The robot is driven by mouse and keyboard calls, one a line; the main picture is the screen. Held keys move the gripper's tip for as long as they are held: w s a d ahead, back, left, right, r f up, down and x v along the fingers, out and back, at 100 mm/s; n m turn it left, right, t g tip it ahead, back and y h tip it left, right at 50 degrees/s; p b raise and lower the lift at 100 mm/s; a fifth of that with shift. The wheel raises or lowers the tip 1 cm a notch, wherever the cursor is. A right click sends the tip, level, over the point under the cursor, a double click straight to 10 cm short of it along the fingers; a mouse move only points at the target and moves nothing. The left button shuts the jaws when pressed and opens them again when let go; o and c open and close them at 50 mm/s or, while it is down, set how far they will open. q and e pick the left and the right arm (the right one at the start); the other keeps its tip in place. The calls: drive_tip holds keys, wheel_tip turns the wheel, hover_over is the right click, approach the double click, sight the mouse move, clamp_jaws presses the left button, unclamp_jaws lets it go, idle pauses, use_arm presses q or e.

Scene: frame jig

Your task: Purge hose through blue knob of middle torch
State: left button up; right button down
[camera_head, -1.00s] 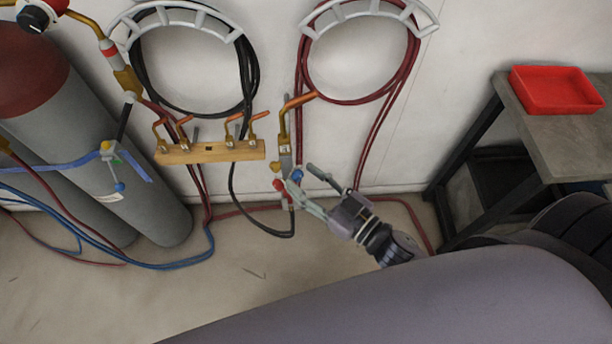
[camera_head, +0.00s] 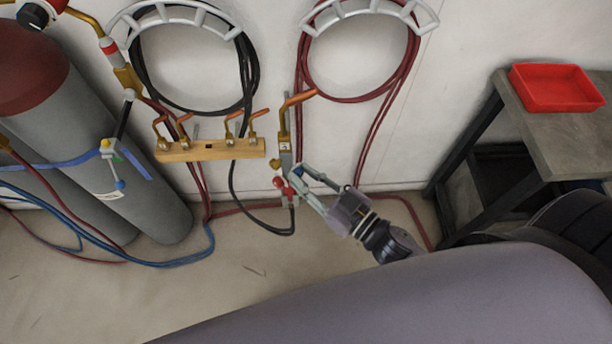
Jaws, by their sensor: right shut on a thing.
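A torch (camera_head: 285,150) with a brass-coloured body and copper tip hangs upright against the wall, just right of the wooden rack. A red knob (camera_head: 278,182) shows on its lower left side. Its blue knob (camera_head: 298,170) shows only as a small patch at the fingertips of my right gripper (camera_head: 301,179). The right gripper reaches in from the lower right and is shut on the knob, its fingers covering most of it. A dark hose (camera_head: 268,229) loops at the torch's lower end. My left gripper is not in view.
A wooden rack (camera_head: 190,152) with several copper tips is left of the torch. Black (camera_head: 254,75) and red (camera_head: 409,60) hose coils hang above. Grey cylinders (camera_head: 150,215) stand left. A table (camera_head: 570,135) with a red tray (camera_head: 555,88) is right.

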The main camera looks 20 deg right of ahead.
drive_tip(key=shift+n, duration=0.3)
drive_tip(key=n, duration=0.2)
drive_tip(key=shift+n+p, duration=0.4)
drive_tip(key=n, duration=0.3)
drive_tip(key=shift+a+n, duration=0.1)
drive_tip(key=shift+n, duration=0.2)
drive_tip(key=n, duration=0.6)
drive_tip(key=shift+s+f, duration=0.1)
drive_tip(key=shift+n, duration=0.4)
drive_tip(key=c, duration=1.4)
unclamp_jaws()
drive_tip(key=v, duration=1.2)
